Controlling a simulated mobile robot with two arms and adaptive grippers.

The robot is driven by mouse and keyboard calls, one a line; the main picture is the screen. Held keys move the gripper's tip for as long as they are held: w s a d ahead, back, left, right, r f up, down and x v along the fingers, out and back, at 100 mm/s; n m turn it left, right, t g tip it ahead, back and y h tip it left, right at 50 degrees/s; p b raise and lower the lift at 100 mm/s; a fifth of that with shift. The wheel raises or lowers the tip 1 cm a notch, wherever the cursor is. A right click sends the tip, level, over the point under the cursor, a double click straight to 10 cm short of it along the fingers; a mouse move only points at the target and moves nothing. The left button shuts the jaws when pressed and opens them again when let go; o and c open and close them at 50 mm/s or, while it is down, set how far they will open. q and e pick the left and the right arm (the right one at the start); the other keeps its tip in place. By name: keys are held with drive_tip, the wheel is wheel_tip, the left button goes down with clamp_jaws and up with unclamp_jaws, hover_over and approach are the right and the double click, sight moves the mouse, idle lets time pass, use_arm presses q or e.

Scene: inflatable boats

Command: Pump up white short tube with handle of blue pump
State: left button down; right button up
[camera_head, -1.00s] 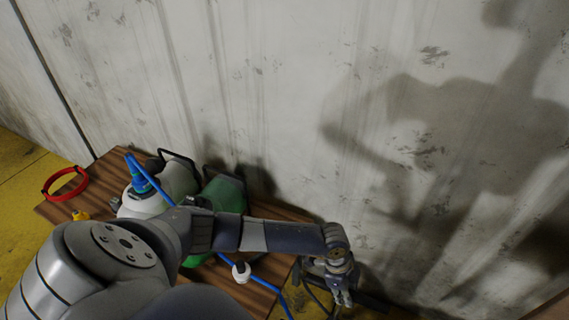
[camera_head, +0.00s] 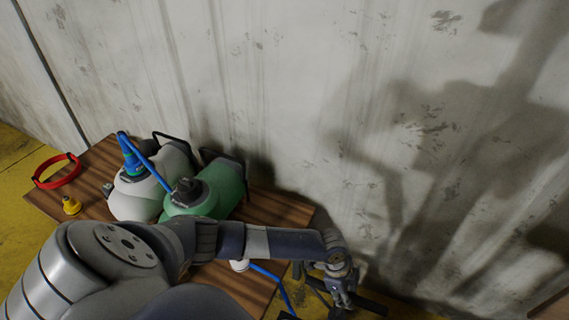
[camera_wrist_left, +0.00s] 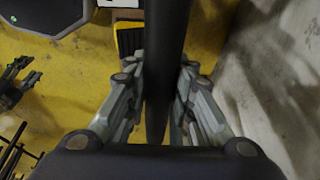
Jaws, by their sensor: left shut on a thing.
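My left gripper (camera_head: 342,296) is at the lower middle of the head view, beyond the table's right side. It is shut on a black bar (camera_head: 372,305), which looks like the pump's handle. In the left wrist view the bar (camera_wrist_left: 165,60) runs between the fingers (camera_wrist_left: 160,105). The blue pump's body is not clearly seen. A white round piece (camera_head: 239,265) sits on a blue hose (camera_head: 268,274) by the table's right side; I cannot tell whether it is the white short tube. My left arm partly hides the table.
The wooden table (camera_head: 275,206) holds a white container (camera_head: 136,200) with a blue top, a green container (camera_head: 222,183), a red ring (camera_head: 57,170) and a yellow piece (camera_head: 71,205). A stained wall (camera_head: 300,100) stands close behind. The wrist view shows yellow floor (camera_wrist_left: 75,85).

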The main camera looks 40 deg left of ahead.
use_arm(q)
drive_tip(key=f+b, duration=0.2)
drive_tip(key=f, duration=0.1)
drive_tip(key=f+b, duration=0.3)
drive_tip(key=f, duration=0.1)
drive_tip(key=f+b, duration=0.2)
drive_tip(key=f, duration=0.2)
drive_tip(key=shift+s+a+f+b, duration=0.1)
drive_tip(key=shift+s+f+b, duration=0.15)
drive_tip(key=shift+b, duration=0.15)
drive_tip(key=shift+r+p, duration=0.3)
drive_tip(key=shift+p, duration=0.05)
use_arm(e)
wheel_tip(320, 180, down, 8)
drive_tip(key=shift+f, duration=0.15)
use_arm(q)
drive_tip(key=shift+w, duration=0.1)
drive_tip(key=c, duration=1.2)
unclamp_jaws()
drive_tip(key=shift+r, duration=0.1)
drive_tip(key=shift+w+r, duration=0.1)
drive_tip(key=shift+r, duration=0.1)
drive_tip(key=shift+r+p, duration=0.25)
drive_tip(key=shift+p, duration=0.1)
wheel_tip(320, 180, up, 6)
drive_tip(key=p, duration=0.6)
drive_tip(key=shift+r, duration=0.25)
use_arm(e)
wheel_tip(320, 180, up, 7)
drive_tip(key=shift+f, duration=0.2)
